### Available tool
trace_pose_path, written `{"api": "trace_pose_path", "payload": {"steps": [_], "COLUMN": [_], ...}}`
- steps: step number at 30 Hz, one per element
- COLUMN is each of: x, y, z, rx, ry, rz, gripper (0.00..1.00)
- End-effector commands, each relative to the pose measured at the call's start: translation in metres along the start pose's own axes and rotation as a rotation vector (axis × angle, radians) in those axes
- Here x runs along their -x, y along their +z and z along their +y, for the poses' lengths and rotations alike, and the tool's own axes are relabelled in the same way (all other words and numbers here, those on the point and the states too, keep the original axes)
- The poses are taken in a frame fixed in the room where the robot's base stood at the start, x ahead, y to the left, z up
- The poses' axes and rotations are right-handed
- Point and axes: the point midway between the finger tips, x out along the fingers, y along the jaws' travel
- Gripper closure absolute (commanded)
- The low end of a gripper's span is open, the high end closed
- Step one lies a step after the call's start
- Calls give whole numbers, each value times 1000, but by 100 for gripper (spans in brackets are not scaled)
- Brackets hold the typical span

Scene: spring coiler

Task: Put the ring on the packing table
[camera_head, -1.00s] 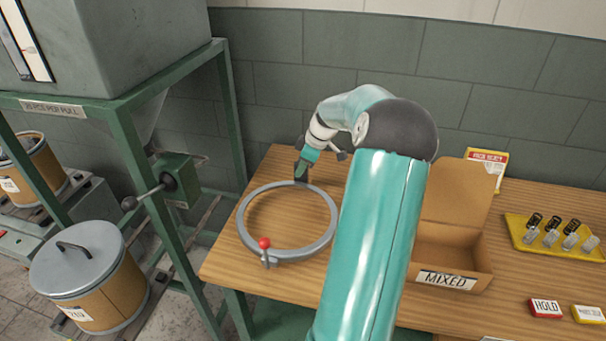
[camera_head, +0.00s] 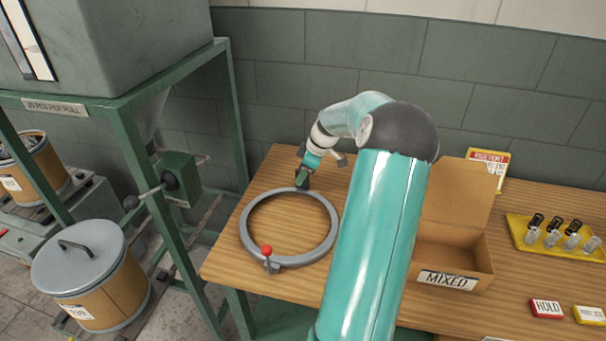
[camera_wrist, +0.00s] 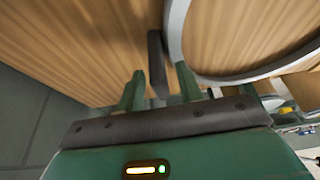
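The grey ring (camera_head: 246,237) lies on the left part of the wooden packing table (camera_head: 225,262), and it appears flat. A small red-topped knob (camera_head: 267,250) stands on its near side. My gripper (camera_head: 302,184) is at the ring's far edge, pointing down. In the wrist view the two green fingers of my gripper (camera_wrist: 160,90) are apart, with a dark upright tab (camera_wrist: 156,55) between them and visible gaps on both sides. The ring (camera_wrist: 178,45) curves away to the right there. Whether the tab joins the ring is hard to see.
An open cardboard box (camera_head: 480,268) marked MIXED stands right of my arm. A yellow tray (camera_head: 515,232) with several springs is farther right. A green machine frame (camera_head: 150,205) with a lever stands left of the table, and a wall (camera_head: 290,100) is behind.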

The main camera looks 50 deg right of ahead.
Motion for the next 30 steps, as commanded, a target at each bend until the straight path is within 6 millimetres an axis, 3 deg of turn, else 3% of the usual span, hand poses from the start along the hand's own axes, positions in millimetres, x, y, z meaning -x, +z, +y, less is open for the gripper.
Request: {"api": "trace_pose_path", "payload": {"steps": [18,27,30], "x": [109,119,118], "y": [0,0,-11], "z": [1,0,-7], "rx": [0,0,1], "ry": [3,1,0], "rz": [-1,0,-13], "gripper": [64,64,64]}}
